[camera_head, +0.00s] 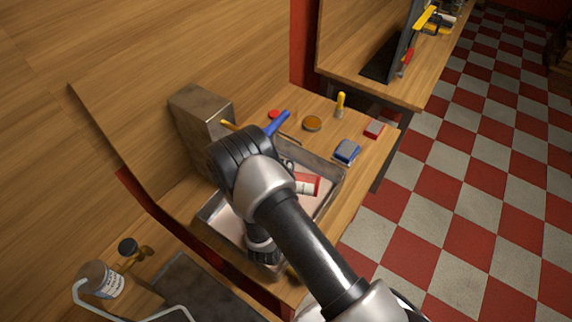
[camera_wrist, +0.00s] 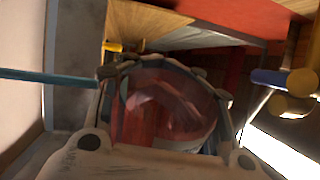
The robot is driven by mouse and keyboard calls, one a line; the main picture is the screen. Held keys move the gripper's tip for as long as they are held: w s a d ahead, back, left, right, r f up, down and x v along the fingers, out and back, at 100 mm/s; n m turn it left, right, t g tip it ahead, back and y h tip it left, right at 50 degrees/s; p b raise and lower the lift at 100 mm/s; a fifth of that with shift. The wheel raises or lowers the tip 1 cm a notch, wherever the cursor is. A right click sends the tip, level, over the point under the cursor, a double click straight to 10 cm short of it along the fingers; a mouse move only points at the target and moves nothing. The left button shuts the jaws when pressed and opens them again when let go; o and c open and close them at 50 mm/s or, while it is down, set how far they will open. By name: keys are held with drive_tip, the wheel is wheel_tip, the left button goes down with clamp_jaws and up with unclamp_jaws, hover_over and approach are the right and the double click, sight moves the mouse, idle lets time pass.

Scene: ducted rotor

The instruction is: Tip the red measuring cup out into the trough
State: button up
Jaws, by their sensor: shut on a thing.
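The red measuring cup (camera_head: 309,184) shows in the head view just right of my wrist, over the trough. It is red with a pale band and lies tilted well over onto its side. In the wrist view the cup (camera_wrist: 165,108) fills the middle, and I look at its round, partly clear end with red inside. My gripper (camera_wrist: 164,72) is shut around it; in the head view my arm mostly hides the gripper. The trough (camera_head: 334,178) is a grey metal tray with a pale floor or contents. My arm covers its middle, and I cannot tell whether anything is pouring.
A grey metal block (camera_head: 203,118) stands behind the trough. A blue-handled tool (camera_head: 277,123), a round brown tin (camera_head: 312,123), a yellow-handled tool (camera_head: 340,104), a blue box (camera_head: 347,151) and a red box (camera_head: 374,128) lie on the bench beyond. A labelled jar (camera_head: 102,281) stands front left.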

drive_tip(key=shift+a, duration=0.1)
drive_tip(key=shift+w+a+r+n, duration=0.15)
drive_tip(key=shift+a+n, duration=0.1)
drive_tip(key=shift+n, duration=0.65)
drive_tip(key=m, duration=0.1)
drive_tip(key=d+m, duration=0.1)
drive_tip(key=m, duration=0.2)
drive_tip(key=shift+s+d, duration=0.2)
drive_tip(key=shift+s, duration=0.05)
wheel_tip(320, 180, up, 6)
drive_tip(key=d+m+g+h+p, duration=0.1)
drive_tip(key=m+p, duration=0.2)
drive_tip(key=m, duration=0.4)
drive_tip(key=shift+s+d+r+m+h, duration=0.25)
drive_tip(key=shift+d+m+h, duration=0.1)
drive_tip(key=shift+m+h, duration=0.05)
